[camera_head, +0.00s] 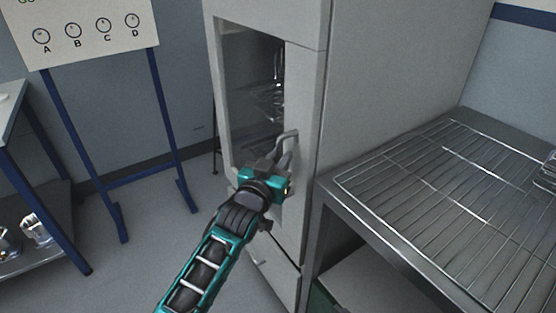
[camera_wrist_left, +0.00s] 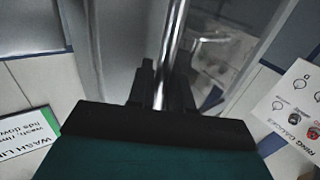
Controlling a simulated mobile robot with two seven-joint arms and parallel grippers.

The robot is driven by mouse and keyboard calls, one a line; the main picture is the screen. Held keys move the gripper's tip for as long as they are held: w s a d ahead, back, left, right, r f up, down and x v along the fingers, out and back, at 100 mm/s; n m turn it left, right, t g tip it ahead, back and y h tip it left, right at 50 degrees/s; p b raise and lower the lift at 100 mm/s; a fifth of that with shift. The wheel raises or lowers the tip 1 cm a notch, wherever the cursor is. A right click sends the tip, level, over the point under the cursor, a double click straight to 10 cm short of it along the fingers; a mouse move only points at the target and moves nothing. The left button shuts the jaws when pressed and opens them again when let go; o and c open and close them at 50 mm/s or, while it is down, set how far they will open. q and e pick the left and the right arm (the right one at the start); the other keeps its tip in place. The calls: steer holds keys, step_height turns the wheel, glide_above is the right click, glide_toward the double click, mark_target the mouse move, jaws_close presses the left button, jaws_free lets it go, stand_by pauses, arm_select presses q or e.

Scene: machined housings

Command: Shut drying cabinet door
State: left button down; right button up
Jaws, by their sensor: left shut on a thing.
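The drying cabinet (camera_head: 400,70) is a tall light-grey unit in the middle of the head view. Its door (camera_head: 303,100) has a glass window, with wire racks and glassware showing dimly behind it. The door looks about in line with the cabinet front; I cannot tell whether a gap is left. The door handle (camera_head: 291,136) is a metal bar on the right side of the door. My left gripper (camera_head: 281,163) is shut on this handle, and the bar (camera_wrist_left: 168,50) runs between its fingers (camera_wrist_left: 162,88) in the left wrist view. My right gripper is not in view.
A metal bench with a wire rack top (camera_head: 430,180) stands right of the cabinet. A blue-legged board (camera_head: 90,30) with lettered circles stands at the left, beside a shelf table (camera_head: 35,190) holding metal parts. The floor (camera_head: 150,240) between them is clear.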

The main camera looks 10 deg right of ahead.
arm_select(q)
steer(key=shift+d+r, duration=0.3)
steer(key=shift+d, duration=0.15)
steer(key=c, duration=1.5)
jaws_free()
steer(key=shift+o, duration=1.3)
steer(key=shift+d, duration=0.1)
steer(key=shift+s+f, duration=0.1)
steer(key=shift+s+a+f, duration=0.1)
steer(key=shift+s+a, duration=0.05)
steer(key=shift+a, duration=0.05)
steer(key=p+v, duration=0.2)
steer(key=v, duration=1)
steer(key=shift+a, duration=0.3)
